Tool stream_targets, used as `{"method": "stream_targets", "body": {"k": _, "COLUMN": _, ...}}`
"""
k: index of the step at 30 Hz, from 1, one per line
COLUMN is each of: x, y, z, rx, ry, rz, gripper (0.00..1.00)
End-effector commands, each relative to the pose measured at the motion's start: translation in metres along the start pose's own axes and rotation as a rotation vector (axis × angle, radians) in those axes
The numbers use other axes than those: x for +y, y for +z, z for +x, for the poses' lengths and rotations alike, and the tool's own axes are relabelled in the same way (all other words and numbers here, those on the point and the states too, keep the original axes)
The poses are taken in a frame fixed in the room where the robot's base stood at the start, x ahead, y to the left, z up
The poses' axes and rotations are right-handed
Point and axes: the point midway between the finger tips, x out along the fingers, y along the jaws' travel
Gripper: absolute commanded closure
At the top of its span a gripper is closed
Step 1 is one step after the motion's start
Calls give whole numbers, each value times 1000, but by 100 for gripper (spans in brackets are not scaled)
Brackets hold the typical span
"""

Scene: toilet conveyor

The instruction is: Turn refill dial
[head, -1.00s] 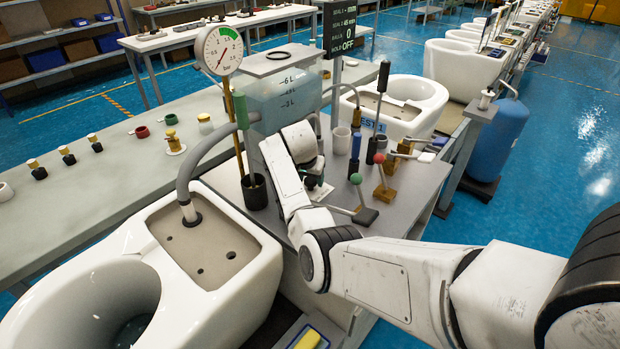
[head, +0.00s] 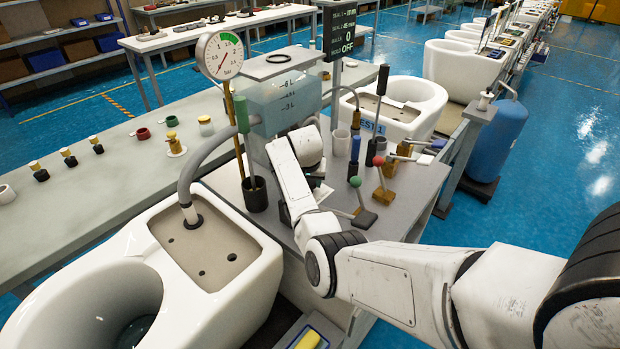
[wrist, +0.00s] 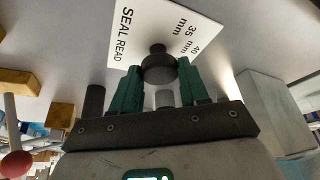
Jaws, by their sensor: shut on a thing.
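In the wrist view, the two green fingers of my gripper (wrist: 160,92) are closed around a dark round knob (wrist: 158,66). A white card (wrist: 150,30) marked "SEAL READ", "35 mm" and "40 mm" lies beside the knob. I see no label naming a refill dial, so I cannot tell whether this knob is it. In the head view, my wrist hides the fingers and the knob above the grey bench (head: 405,200). A round pressure gauge (head: 220,55) marked in bar stands on a post at the left.
A clear water tank (head: 285,100) stands behind my wrist. Levers with a green ball (head: 355,181) and a red ball (head: 378,160) stand close to its right. A white toilet (head: 215,255) is at the front left. A blue cylinder (head: 495,137) stands at the right.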

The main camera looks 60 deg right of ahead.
Motion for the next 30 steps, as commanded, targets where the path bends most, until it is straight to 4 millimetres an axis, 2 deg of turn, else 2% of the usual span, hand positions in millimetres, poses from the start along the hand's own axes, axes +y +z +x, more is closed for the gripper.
{"method": "stream_targets", "body": {"k": 18, "x": 3, "y": -2, "z": -1, "rx": 2, "ry": -182, "rz": -438, "gripper": 86}}
{"method": "stream_targets", "body": {"k": 30, "x": 3, "y": -2, "z": 0, "rx": 2, "ry": -228, "rz": -548, "gripper": 86}}
